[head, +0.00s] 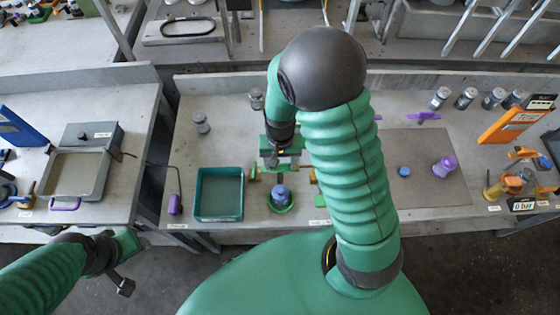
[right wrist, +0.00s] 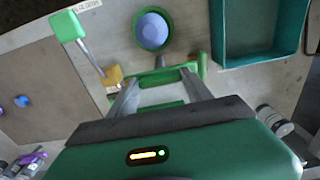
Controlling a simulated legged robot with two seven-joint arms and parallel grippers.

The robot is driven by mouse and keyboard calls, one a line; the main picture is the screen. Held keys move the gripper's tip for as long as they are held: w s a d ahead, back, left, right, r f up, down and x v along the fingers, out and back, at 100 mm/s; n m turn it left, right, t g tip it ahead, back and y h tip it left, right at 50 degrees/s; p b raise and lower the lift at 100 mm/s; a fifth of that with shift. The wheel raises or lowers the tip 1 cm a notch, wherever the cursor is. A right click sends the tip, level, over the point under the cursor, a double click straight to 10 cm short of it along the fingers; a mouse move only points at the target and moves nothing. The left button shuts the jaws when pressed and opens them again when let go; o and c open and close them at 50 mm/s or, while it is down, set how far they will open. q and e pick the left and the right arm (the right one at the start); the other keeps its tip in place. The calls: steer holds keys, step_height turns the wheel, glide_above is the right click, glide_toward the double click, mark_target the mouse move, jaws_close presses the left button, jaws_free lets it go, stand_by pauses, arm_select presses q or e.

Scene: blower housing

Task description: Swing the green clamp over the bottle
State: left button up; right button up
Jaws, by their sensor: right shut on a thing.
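The bottle (head: 280,192) has a blue-grey top and stands in a green ring (head: 281,209) on the middle table. In the right wrist view the blue top of the bottle (right wrist: 152,30) shows inside the ring. My right gripper (head: 275,160) is just behind the bottle. In the right wrist view its fingers (right wrist: 162,85) are shut on the green clamp (right wrist: 202,66), a green bar on the bottle's near side in that view. The clamp is apart from the bottle's top. The fingers hide part of it. My left gripper (head: 124,285) is low at the left, its jaws unclear.
A teal tray (head: 219,194) stands left of the bottle. A green block on a rod (right wrist: 68,26) and a yellow block (right wrist: 113,75) are beside the clamp. A grey mat (head: 425,165) at the right bears a purple item (head: 445,166) and a blue cap (head: 404,171).

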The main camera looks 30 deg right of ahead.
steer(key=shift+r+m+p, duration=0.15)
steer(key=shift+m+p, duration=1)
steer(key=shift+m, duration=0.25)
steer(key=m+p, duration=0.3)
steer(key=m, duration=0.2)
steer(key=shift+m, duration=0.3)
steer(key=m+p, duration=0.3)
steer(key=m, duration=0.1)
steer(key=shift+w+m+p, duration=0.1)
steer(key=shift+m+p, duration=1.1)
steer(key=shift+m, duration=1.3)
steer(key=o, duration=1.4)
steer(key=shift+c, duration=0.2)
